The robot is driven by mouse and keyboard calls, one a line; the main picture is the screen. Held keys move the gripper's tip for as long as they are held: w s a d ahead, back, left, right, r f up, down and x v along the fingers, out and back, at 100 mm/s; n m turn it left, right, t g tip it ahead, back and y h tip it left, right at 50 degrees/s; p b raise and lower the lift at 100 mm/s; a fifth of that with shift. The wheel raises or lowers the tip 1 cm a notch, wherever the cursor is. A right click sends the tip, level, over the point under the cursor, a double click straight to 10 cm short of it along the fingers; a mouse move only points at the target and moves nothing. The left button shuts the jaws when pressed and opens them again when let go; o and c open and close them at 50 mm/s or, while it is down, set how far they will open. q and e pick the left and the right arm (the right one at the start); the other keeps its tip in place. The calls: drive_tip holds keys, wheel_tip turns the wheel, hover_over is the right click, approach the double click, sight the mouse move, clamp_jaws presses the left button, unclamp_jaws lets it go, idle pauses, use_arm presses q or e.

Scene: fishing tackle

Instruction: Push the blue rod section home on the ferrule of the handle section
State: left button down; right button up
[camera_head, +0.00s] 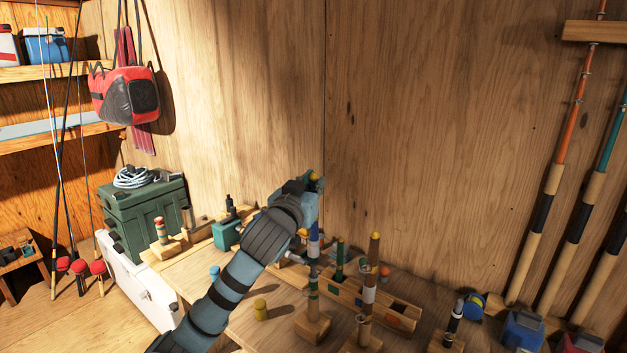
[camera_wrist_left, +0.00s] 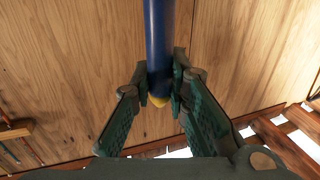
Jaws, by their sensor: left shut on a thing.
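My left gripper (camera_head: 312,188) is shut on the blue rod section near its yellow end cap, high over the bench. In the left wrist view, the dark blue rod (camera_wrist_left: 158,45) runs between the two fingers (camera_wrist_left: 160,88), its yellow end showing just past them. In the head view, a blue and white length of the rod (camera_head: 313,246) shows below my wrist, upright. Under it, roughly in line, a banded section (camera_head: 313,290), which looks like the handle section, stands in a wooden block (camera_head: 312,326). My arm hides part of the rod, and I cannot tell how the joint sits. My right gripper is not in view.
Another banded rod (camera_head: 368,290) stands close on the right, before a long wooden rack (camera_head: 395,307) with upright pieces. A green box (camera_head: 145,212) is at left; a wooden wall rises behind.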

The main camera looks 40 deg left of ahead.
use_arm(q)
wheel_tip(320, 180, down, 2)
drive_tip(key=shift+s+b, duration=0.1)
drive_tip(key=shift+b, duration=0.3)
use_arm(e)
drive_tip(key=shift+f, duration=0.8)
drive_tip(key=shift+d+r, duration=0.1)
use_arm(q)
drive_tip(key=shift+p, duration=0.45)
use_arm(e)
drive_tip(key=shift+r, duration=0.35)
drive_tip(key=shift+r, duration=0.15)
use_arm(q)
drive_tip(key=b, duration=0.3)
hover_over(313, 239)
drive_tip(key=shift+w+a+f, duration=0.15)
drive_tip(key=shift+f, duration=1)
drive_tip(key=shift+w+a+f, duration=0.1)
drive_tip(key=shift+f, duration=1)
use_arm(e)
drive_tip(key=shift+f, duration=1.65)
use_arm(q)
drive_tip(key=c, duration=1.5)
unclamp_jaws()
